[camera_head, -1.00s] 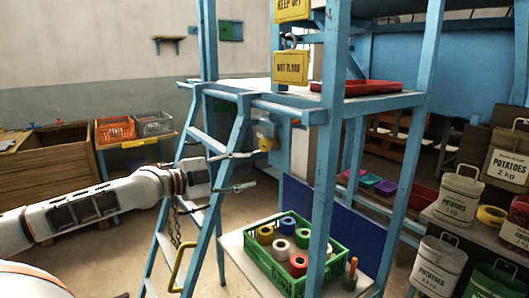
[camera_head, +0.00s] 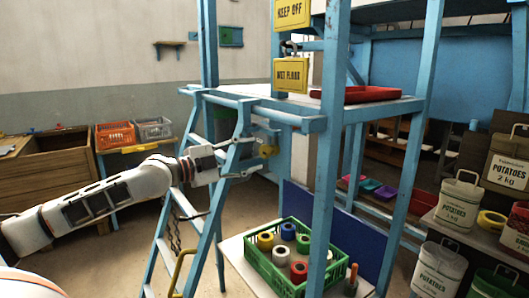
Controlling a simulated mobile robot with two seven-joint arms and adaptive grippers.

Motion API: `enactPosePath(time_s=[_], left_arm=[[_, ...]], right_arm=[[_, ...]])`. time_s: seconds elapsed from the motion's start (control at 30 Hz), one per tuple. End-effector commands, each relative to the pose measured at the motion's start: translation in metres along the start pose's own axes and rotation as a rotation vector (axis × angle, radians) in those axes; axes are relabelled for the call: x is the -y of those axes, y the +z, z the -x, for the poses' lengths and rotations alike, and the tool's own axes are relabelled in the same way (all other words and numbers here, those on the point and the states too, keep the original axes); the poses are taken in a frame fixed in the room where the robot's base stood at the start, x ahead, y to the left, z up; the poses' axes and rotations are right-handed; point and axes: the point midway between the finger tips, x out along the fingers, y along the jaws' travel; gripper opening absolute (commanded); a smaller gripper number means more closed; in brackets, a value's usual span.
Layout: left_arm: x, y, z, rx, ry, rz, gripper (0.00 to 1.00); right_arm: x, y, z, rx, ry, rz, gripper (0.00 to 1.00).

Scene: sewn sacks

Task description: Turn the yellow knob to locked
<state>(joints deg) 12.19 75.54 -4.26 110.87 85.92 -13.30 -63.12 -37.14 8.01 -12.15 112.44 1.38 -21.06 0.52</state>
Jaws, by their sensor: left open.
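The yellow knob (camera_head: 268,151) sits on a grey-blue box fixed to the blue frame, below the shelf. Its facing and any lock marking are too small to tell. My left gripper (camera_head: 254,156) is open, with its fingers pointing right toward the knob. One fingertip is above the knob's height and one below it. The knob shows just beyond the tips, and I cannot tell whether they touch it. My right gripper is not in view.
A blue ladder (camera_head: 207,225) stands close around my left forearm and wrist. A green crate (camera_head: 262,268) of coloured rolls is below the knob. Yellow signs (camera_head: 291,76) hang above. A blue post (camera_head: 328,165) rises to the right.

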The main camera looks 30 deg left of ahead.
Motion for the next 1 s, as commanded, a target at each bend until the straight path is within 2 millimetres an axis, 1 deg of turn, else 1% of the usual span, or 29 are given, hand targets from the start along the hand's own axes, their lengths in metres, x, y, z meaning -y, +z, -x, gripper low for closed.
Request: enactPosePath(time_s=[0.13,0.4,0.53,0.7,0.97,1.0], left_arm=[[0.004,-0.001,-0.011,-0.002,-0.008,0.004,0.45],[0.003,-0.002,-0.038,-0.003,-0.005,0.003,0.45],[0.002,-0.001,-0.048,-0.001,-0.003,0.003,0.45],[0.0,-0.001,-0.054,-0.001,0.001,0.0,0.45],[-0.001,-0.001,-0.055,0.0,0.001,0.0,0.45],[-0.001,-0.001,-0.055,0.0,0.001,0.0,0.38]], right_arm=[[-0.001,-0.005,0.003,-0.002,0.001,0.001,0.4],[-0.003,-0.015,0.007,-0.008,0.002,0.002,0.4],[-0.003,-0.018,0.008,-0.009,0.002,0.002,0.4],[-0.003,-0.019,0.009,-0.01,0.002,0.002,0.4],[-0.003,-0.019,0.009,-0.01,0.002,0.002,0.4],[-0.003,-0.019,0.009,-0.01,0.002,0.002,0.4]])
